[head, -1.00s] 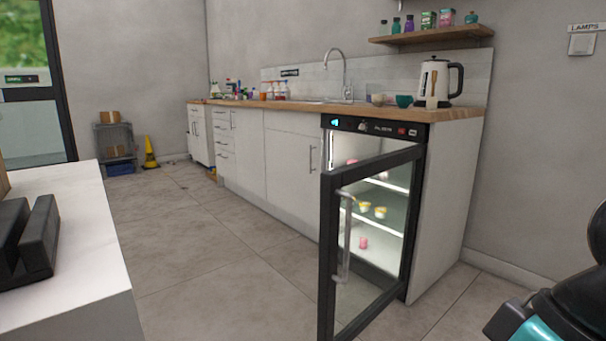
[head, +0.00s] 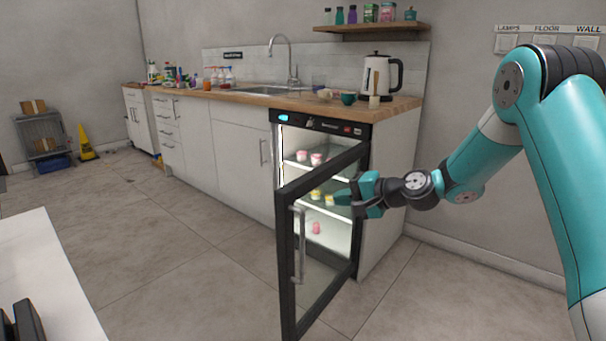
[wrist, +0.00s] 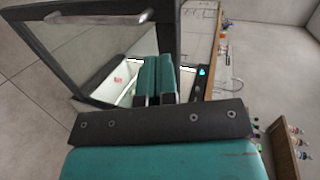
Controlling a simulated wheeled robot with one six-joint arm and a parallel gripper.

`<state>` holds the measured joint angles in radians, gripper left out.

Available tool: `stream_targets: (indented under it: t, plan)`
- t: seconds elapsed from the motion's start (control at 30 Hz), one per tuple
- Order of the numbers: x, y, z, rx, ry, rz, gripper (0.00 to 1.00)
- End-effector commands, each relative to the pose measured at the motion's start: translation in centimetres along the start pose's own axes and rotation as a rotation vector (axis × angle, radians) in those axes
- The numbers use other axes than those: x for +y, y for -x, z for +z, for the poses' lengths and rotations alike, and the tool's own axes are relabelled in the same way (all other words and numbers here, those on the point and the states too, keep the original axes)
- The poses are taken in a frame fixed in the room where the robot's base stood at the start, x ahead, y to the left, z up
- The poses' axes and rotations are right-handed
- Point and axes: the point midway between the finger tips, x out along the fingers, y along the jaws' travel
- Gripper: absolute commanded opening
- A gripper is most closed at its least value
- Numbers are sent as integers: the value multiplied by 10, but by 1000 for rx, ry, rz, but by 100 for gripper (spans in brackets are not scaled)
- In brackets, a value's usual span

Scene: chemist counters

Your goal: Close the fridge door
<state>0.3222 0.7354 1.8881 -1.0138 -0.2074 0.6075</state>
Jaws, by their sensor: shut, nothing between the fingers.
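The fridge (head: 320,125) is a low lit cabinet under the counter's right end. Its glass door (head: 320,285) has a black frame and stands wide open, swung out from the right side. The silver handle (head: 299,245) is on the free left edge, on the outer face. My gripper (head: 348,198) is shut and empty, overlapping the door's hinge-side frame in the head view. I cannot tell whether it touches the door. In the wrist view the closed fingers (wrist: 156,78) point toward the fridge, with the door (wrist: 100,50) on the left and its handle (wrist: 100,18) beyond.
Pink and yellow tubs (head: 318,195) stand on the fridge shelves. A kettle (head: 380,75) and cups are on the wooden counter (head: 260,97) above. A white worktop (head: 45,270) is at the near left. The floor (head: 190,250) left of the door is clear.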

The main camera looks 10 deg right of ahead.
Motion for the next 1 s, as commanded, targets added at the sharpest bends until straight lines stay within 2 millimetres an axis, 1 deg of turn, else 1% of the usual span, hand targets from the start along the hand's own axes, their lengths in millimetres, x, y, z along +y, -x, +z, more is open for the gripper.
stream_targets:
  t: [0.03, 0.1, 0.17, 0.27, 0.37, 0.6, 0.7, 0.83, 1.0]
  plan:
    - [1, 3, -12, 25, -35, -18, 0]
    - [4, 3, -22, 47, -66, -40, 0]
    - [6, 1, -26, 55, -77, -49, 0]
    - [7, -10, -27, 56, -80, -52, 0]
    - [6, -27, -26, 54, -77, -52, 0]
    - [4, -80, -29, 53, -75, -50, 0]
    - [3, -99, -30, 53, -75, -50, 0]
    - [-5, -118, -32, 54, -75, -51, 0]
    - [-10, -131, -33, 55, -76, -49, 0]
